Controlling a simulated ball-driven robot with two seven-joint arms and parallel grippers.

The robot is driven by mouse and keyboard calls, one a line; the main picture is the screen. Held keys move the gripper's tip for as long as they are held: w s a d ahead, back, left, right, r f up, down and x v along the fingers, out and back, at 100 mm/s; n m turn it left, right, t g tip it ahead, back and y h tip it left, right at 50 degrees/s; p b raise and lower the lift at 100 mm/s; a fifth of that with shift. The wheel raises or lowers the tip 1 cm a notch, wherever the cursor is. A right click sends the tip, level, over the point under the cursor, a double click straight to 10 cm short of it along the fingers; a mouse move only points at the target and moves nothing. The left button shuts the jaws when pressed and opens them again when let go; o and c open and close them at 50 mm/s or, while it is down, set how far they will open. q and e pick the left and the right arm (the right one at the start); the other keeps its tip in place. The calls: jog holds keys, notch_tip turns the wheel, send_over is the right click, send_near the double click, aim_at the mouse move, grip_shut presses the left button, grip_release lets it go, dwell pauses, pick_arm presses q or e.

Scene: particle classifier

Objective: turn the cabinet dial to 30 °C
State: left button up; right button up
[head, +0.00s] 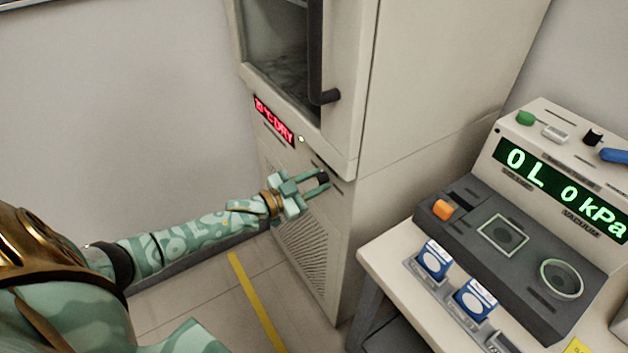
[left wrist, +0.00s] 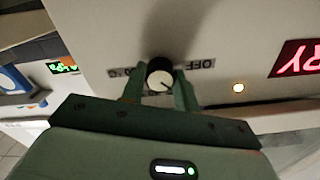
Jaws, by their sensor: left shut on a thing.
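The cabinet (head: 400,90) is a tall beige unit with a glass door. Its dial (left wrist: 160,76) is a round knob with a pale face, a dark rim and a pointer line; in the head view the dark knob (head: 323,178) shows between my fingers. My left gripper (head: 318,184) is shut on the dial, one finger on each side, and the left wrist view shows the same fingers (left wrist: 159,90). A label reading OFF (left wrist: 195,64) sits beside the knob. The red display (head: 274,121) reads something like "°C-DRY"; its digits are hard to read. My right gripper is not in view.
A lit indicator (left wrist: 239,88) sits between dial and display. The door handle (head: 322,60) hangs above the dial. At right, a bench (head: 385,260) carries a grey device with a green display (head: 560,185) and blue-white boxes (head: 434,260). The floor left of the cabinet is clear.

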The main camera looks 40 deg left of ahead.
pick_arm(q)
jog(key=shift+m, duration=1.2)
jog(key=shift+f, duration=0.1)
jog(key=o, duration=1)
jog(key=shift+c, duration=0.2)
jog(key=p+v, duration=0.3)
jog(key=v, duration=1.3)
jog(key=shift+s, duration=0.2)
jog(key=shift+f, duration=0.1)
